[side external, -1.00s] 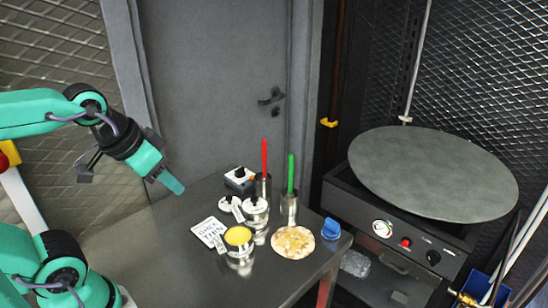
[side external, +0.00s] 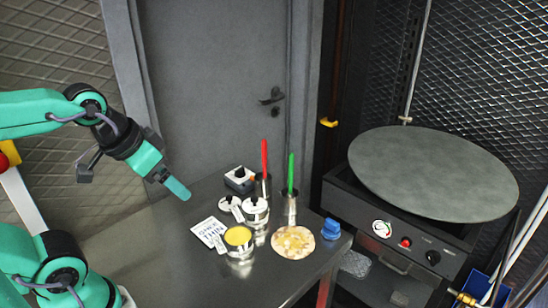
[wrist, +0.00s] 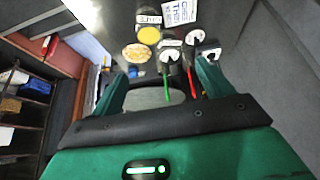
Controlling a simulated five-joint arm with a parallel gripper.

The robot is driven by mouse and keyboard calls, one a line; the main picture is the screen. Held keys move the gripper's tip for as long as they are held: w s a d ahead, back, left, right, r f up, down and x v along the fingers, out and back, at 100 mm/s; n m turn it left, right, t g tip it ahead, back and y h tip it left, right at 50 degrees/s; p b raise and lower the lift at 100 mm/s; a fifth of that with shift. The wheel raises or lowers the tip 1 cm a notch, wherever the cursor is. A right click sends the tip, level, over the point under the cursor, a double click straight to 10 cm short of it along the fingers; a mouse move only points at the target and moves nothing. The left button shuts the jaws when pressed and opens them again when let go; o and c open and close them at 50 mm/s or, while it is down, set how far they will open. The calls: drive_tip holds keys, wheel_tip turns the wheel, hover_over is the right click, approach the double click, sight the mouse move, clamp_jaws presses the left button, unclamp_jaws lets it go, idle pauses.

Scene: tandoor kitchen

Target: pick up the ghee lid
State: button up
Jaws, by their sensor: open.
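A pale round lid with a black knob (side external: 228,203), seemingly the ghee lid, lies on the steel table beside a tin with a similar knobbed lid (side external: 256,212). An open tin of yellow ghee (side external: 238,236) stands in front of them. In the wrist view the loose lid (wrist: 195,37), lidded tin (wrist: 171,56) and ghee (wrist: 149,35) show near the top, beyond my fingers. My gripper (side external: 177,188) is open and empty, above the table and left of the lid, apart from it. Its two fingers are spread in the wrist view (wrist: 160,88).
A red-handled tool (side external: 265,158) and a green-handled one (side external: 291,173) stand upright in holders behind the tins. A small knobbed box (side external: 239,180), printed card (side external: 209,232), flatbread (side external: 293,242) and blue object (side external: 331,229) are nearby. The table's left part is clear.

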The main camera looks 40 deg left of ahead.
drive_tip(key=m+g, duration=0.5)
drive_tip(key=m, duration=0.2)
hover_over(231, 196)
drive_tip(key=f, duration=1.6)
drive_tip(key=shift+s+d, duration=0.2)
drive_tip(key=shift+s, duration=0.15)
drive_tip(key=shift+w+a+f+g, duration=0.2)
drive_tip(key=shift+f+g, duration=0.1)
drive_tip(key=shift+f, duration=0.1)
drive_tip(key=shift+w+f, duration=0.1)
drive_tip(key=shift+f, duration=3.8)
drive_tip(key=c, duration=0.7)
